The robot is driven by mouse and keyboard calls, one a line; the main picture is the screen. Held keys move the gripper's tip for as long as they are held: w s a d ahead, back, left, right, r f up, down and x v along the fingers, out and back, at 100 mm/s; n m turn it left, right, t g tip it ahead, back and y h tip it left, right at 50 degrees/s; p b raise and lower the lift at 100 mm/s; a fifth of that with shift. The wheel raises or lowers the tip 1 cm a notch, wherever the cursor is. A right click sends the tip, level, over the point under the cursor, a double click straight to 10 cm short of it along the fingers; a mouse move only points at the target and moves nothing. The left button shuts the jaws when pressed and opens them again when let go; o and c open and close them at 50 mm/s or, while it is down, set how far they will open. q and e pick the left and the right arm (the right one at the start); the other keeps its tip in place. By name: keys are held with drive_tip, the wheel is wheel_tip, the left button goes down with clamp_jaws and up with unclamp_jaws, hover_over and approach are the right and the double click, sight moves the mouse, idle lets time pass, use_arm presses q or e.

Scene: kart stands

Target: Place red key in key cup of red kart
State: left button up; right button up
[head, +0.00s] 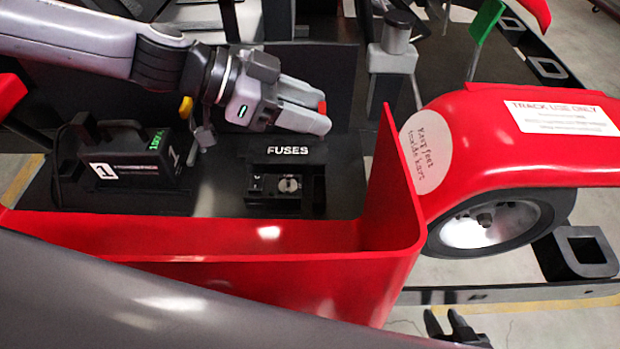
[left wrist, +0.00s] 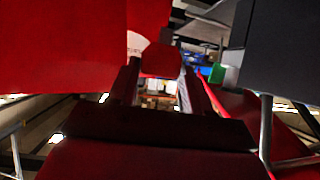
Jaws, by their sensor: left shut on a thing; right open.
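My left gripper (head: 316,107) reaches in from the upper left, above the black FUSES panel inside the red kart (head: 240,235). It is shut on the red key (head: 322,106), of which only a small red bit shows between the fingertips. In the left wrist view a red rounded piece (left wrist: 161,58) shows between the fingers. A grey post with a round top (head: 396,38) stands right of and beyond the gripper, apart from it. I cannot tell whether it is the key cup. My right gripper (head: 452,326) is open and empty at the bottom edge, outside the kart.
A fuse box (head: 285,190) with a round silver part sits below the gripper. A black box with a green display (head: 130,165) is at the left. The red side wall and fender (head: 500,150) rise at the right. A green flag (head: 486,22) stands behind the fender.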

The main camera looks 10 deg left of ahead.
use_arm(q)
wheel_tip(320, 180, down, 16)
drive_tip(key=shift+r, duration=0.1)
idle(0.7)
drive_tip(key=shift+f, duration=0.2)
drive_tip(key=o, duration=0.7)
drive_tip(key=shift+r, duration=0.15)
drive_tip(key=v, duration=1)
drive_tip(key=shift+a+r, duration=0.25)
drive_tip(key=shift+a, duration=0.1)
drive_tip(key=shift+s+a+r, duration=0.25)
drive_tip(key=shift+a, duration=0.25)
